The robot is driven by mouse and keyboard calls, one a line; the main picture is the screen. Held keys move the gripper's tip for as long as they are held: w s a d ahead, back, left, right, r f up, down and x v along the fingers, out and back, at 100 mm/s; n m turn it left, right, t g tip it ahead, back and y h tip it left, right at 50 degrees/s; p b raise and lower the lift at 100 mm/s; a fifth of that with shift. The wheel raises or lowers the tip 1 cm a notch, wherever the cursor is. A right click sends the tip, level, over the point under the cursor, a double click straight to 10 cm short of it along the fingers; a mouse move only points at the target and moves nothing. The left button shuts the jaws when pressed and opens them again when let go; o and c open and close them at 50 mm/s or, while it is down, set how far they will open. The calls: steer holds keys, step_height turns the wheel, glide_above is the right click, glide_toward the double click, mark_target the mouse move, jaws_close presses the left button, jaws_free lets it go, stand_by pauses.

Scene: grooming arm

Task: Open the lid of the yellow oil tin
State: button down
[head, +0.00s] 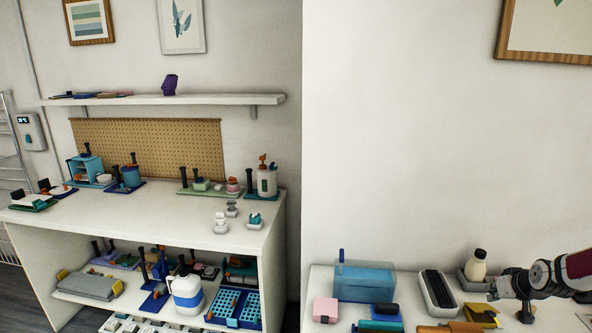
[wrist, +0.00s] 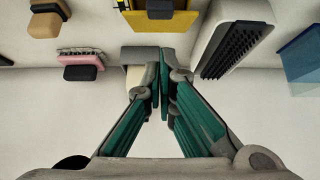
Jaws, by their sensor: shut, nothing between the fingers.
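The yellow oil tin (head: 478,312) appears to be the small yellow box low on the right in the head view, left of my gripper (head: 508,285). In the wrist view a yellow body (wrist: 121,18) with a dark block on it is cut off by the top edge, beyond the fingers. I cannot tell whether its lid is open or shut. My gripper (wrist: 160,75) is shut and empty, its green-padded fingers together, apart from the yellow body in the picture. The fingertips are hard to make out in the head view.
A black brush in a white holder (head: 438,290), a cream bottle (head: 475,266) in a grey holder and a translucent blue box (head: 365,281) stand close by. The wrist view also shows a pink item (wrist: 80,61). A shelved workbench (head: 150,225) stands left.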

mark_target(492, 312)
steer(key=shift+w+d+r+b, duration=0.15)
steer(key=shift+w+r+b, duration=0.05)
steer(key=shift+w, duration=0.45)
steer(key=shift+w+d+r+b, duration=0.15)
steer(key=shift+w+b, duration=0.05)
steer(key=shift+w, duration=0.4)
steer(key=c, duration=1.8)
jaws_free()
steer(key=shift+c, duration=0.2)
steer(key=p+v, duration=0.5)
steer(key=v, duration=0.2)
